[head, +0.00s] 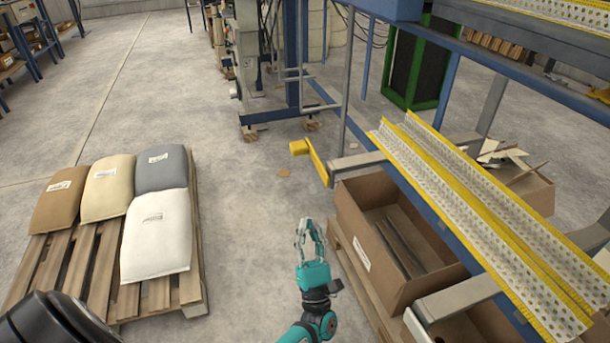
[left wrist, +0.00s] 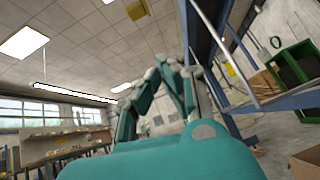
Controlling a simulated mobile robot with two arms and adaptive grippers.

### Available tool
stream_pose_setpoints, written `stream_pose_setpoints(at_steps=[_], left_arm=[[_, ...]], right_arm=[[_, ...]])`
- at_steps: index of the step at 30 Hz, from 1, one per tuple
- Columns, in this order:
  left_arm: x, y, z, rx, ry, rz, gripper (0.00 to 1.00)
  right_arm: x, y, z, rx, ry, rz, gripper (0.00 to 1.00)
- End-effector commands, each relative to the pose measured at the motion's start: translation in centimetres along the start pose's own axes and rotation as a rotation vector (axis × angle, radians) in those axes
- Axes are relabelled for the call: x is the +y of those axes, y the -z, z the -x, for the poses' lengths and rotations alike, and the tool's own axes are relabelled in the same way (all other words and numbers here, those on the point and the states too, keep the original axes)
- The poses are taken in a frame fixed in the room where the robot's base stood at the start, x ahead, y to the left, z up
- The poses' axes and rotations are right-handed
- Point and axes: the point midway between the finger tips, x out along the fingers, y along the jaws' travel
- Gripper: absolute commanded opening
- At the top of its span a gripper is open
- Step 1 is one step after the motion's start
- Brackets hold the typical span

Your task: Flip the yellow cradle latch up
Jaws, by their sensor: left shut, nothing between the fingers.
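The yellow cradle latch (head: 318,164) is at the free end of a grey bracket arm (head: 355,161), left of the perforated strips. It has a thin slanting plate and a small block-like tab at its left. My left gripper (head: 310,228), teal with grey fingers, is below and in front of the latch in the head view, apart from it. It is shut and empty. Its linkage fills the middle of the left wrist view (left wrist: 160,88). My right gripper is out of view.
Perforated strips with yellow edges (head: 480,215) lie on the blue frame at right. An open cardboard box (head: 366,245) stands below the bracket. A pallet with several sacks (head: 157,235) stands at left. Clear floor lies between the pallet and the box.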

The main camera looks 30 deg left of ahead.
Motion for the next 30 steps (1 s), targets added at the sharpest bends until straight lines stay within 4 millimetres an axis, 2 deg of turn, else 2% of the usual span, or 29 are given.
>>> stream_pose_setpoints(at_steps=[5,17,23,30], left_arm=[[1.6,-0.8,-0.7,-0.040,-0.110,0.127,0.00],[1.6,-0.9,-1.3,-0.041,-0.109,0.127,0.00],[2.0,-1.1,-4.2,-0.042,-0.110,0.127,0.00],[2.5,-1.3,-9.3,-0.042,-0.110,0.126,0.00]], right_arm=[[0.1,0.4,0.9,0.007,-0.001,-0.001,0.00],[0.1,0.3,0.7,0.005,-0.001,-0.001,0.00],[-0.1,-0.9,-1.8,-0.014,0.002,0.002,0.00],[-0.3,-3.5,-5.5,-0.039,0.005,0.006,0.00]])
